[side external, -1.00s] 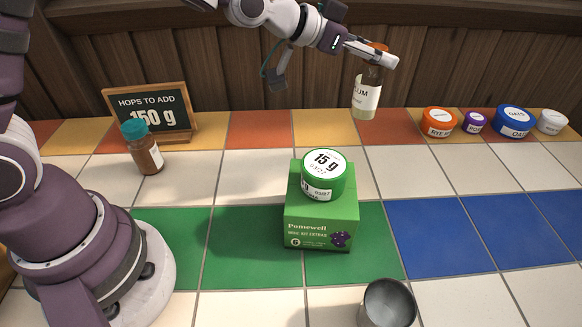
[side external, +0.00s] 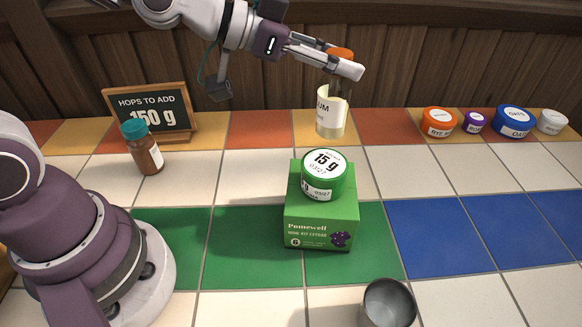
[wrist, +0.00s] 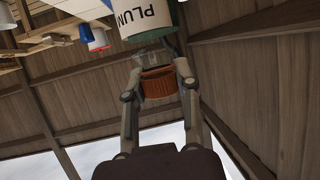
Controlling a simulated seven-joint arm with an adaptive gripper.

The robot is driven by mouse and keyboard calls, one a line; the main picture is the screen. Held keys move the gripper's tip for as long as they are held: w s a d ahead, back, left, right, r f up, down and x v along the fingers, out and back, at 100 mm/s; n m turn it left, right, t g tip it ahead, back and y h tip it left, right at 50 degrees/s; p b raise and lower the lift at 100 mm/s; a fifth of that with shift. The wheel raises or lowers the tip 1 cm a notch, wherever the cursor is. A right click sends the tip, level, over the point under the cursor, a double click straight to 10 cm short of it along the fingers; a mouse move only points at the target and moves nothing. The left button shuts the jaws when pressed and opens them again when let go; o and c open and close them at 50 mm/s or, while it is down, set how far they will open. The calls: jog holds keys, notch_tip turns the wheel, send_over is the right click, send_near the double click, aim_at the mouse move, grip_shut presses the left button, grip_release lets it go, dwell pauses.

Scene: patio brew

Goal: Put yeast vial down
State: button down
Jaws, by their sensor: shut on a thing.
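My gripper (side external: 342,66) is shut on a glass vial (side external: 331,113) with an orange cap and a cream label, of which "UM" is readable in the side view. It holds the vial roughly upright, cap up, in the air behind and above the green box. In the wrist view my gripper (wrist: 160,62) has one finger on each side of the vial near its orange cap (wrist: 159,83). The label (wrist: 148,16) there reads "PLUM" in part. No word for yeast is readable on the vial.
A green box (side external: 320,222) carries a green-lidded "15 g" tub (side external: 324,178). A teal-capped brown jar (side external: 145,150) stands left by a "150 g" chalkboard (side external: 150,112). Several lidded tubs (side external: 513,122) stand back right. A metal cup (side external: 388,304) is in front. Blue tiles (side external: 440,235) are clear.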

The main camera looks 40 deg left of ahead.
jog(key=s+d+f+m+g+h, duration=0.2)
jog(key=s+d+m+g+h, duration=0.5)
jog(key=m+g, duration=0.4)
jog(key=s+a+f+m+g+y, duration=0.35)
jog(key=s+f+m+g, duration=0.3)
jog(key=s, duration=0.45)
notch_tip(320, 180, down, 8)
jog(key=g, duration=0.1)
jog(key=shift+s+a+r, duration=0.2)
jog(key=shift+s+r, duration=0.05)
jog(key=c, duration=0.8)
grip_release()
